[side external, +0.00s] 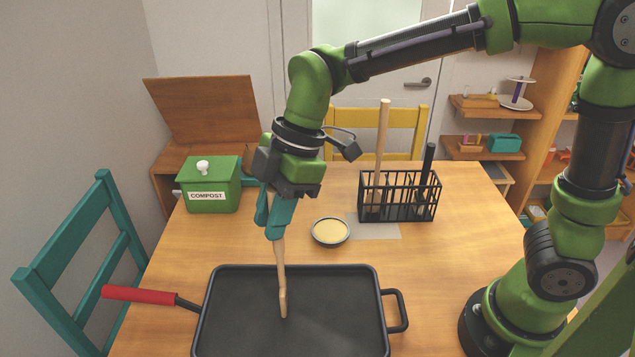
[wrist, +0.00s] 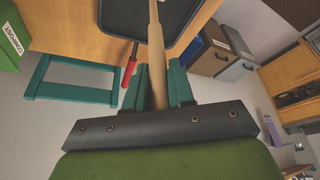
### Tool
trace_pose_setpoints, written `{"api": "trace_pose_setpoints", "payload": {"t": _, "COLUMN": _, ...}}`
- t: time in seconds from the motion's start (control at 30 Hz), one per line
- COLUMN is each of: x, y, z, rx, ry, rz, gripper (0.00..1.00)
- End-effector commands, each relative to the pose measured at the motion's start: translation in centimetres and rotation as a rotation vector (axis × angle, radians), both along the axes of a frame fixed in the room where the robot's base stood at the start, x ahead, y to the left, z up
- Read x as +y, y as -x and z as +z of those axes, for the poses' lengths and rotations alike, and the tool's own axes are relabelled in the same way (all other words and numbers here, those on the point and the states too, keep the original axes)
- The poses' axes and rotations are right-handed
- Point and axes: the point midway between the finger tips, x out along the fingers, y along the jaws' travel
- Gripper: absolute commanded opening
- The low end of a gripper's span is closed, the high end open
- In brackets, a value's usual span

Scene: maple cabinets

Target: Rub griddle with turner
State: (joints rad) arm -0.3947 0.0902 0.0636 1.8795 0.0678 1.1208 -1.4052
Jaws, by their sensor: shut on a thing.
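The black griddle (side external: 340,310) lies on the wooden table, with a red handle (side external: 138,294) on its left and a black loop handle on its right. My gripper (side external: 276,230) is above the griddle's back edge, pointing down, shut on the wooden turner (side external: 280,265). The turner hangs down with its lower end over the griddle's surface; I cannot tell for sure whether it touches. In the wrist view the turner (wrist: 156,55) runs out from between the teal fingers toward the dark griddle (wrist: 120,18), whose red handle (wrist: 130,68) also shows.
A small bowl of yellow contents (side external: 331,232) stands behind the griddle. A black wire rack (side external: 398,197) with upright utensils is at the back right. A green compost box (side external: 208,185) is at the back left. Teal (side external: 75,260) and yellow chairs flank the table (side external: 460,240).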

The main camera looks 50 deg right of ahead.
Motion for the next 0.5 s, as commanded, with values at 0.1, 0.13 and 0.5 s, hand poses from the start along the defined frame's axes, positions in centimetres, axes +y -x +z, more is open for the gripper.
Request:
{"api": "trace_pose_setpoints", "payload": {"t": 0.1, "x": -0.8, "y": 0.9, "z": 0.0, "rx": 0.003, "ry": 0.000, "rz": -0.001, "gripper": 0.00}}
{"api": "trace_pose_setpoints", "payload": {"t": 0.13, "x": -1.0, "y": 1.1, "z": 0.0, "rx": 0.001, "ry": 0.001, "rz": -0.001, "gripper": 0.00}}
{"api": "trace_pose_setpoints", "payload": {"t": 0.5, "x": -3.4, "y": 3.4, "z": 0.0, "rx": 0.002, "ry": 0.001, "rz": -0.001, "gripper": 0.00}}
